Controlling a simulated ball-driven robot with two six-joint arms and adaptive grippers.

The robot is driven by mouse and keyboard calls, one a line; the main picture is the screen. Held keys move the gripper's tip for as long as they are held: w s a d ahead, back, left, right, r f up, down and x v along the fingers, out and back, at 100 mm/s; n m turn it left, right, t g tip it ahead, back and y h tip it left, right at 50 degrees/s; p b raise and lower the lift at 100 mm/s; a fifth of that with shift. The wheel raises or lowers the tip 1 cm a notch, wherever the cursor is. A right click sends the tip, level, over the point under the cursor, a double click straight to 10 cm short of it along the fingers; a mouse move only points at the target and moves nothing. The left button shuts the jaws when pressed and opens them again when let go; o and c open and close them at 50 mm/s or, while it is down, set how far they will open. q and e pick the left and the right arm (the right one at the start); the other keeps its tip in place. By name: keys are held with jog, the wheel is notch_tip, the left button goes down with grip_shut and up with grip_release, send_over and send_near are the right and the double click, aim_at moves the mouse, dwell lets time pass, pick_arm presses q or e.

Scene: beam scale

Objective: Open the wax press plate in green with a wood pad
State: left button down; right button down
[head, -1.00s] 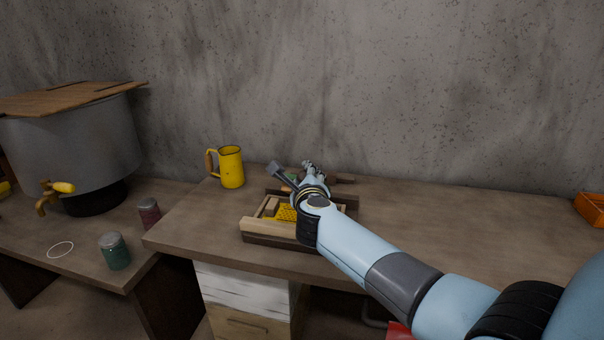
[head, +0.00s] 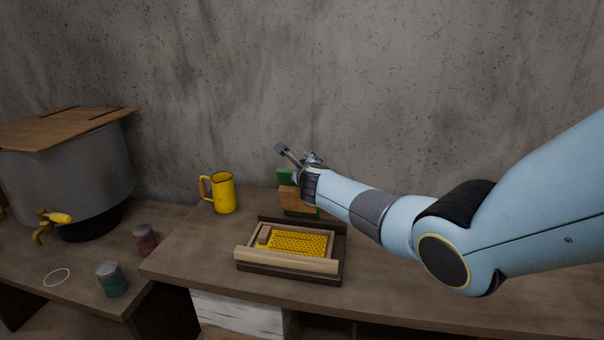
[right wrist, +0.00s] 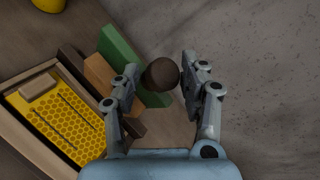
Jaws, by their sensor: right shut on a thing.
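The wax press (head: 290,264) sits on the workbench, with a pale wooden frame around a yellow honeycomb sheet (head: 295,242). The green plate (head: 284,178) stands roughly upright at the press's back edge, with the wood pad (head: 297,201) on its front face. The right wrist view also shows the green plate (right wrist: 122,56) and the wood pad (right wrist: 98,74) beside the honeycomb (right wrist: 62,117). My right gripper (right wrist: 162,78) is shut on a dark round knob (right wrist: 161,74) behind the plate. The head view shows my right gripper (head: 300,158) above the plate; the knob is hidden there. My left gripper is out of view.
A yellow mug (head: 223,193) stands left of the press. A lower table at left holds a large metal pot (head: 70,175) with a tap, a red jar (head: 145,240) and a green jar (head: 111,280). The concrete wall rises close behind the workbench.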

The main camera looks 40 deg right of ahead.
jog(key=shift+w+d+r, duration=0.15)
jog(key=shift+d+r, duration=0.1)
jog(key=c, duration=1)
grip_release()
jog(key=shift+o, duration=0.2)
jog(key=shift+f, duration=0.2)
jog(key=v, duration=1.2)
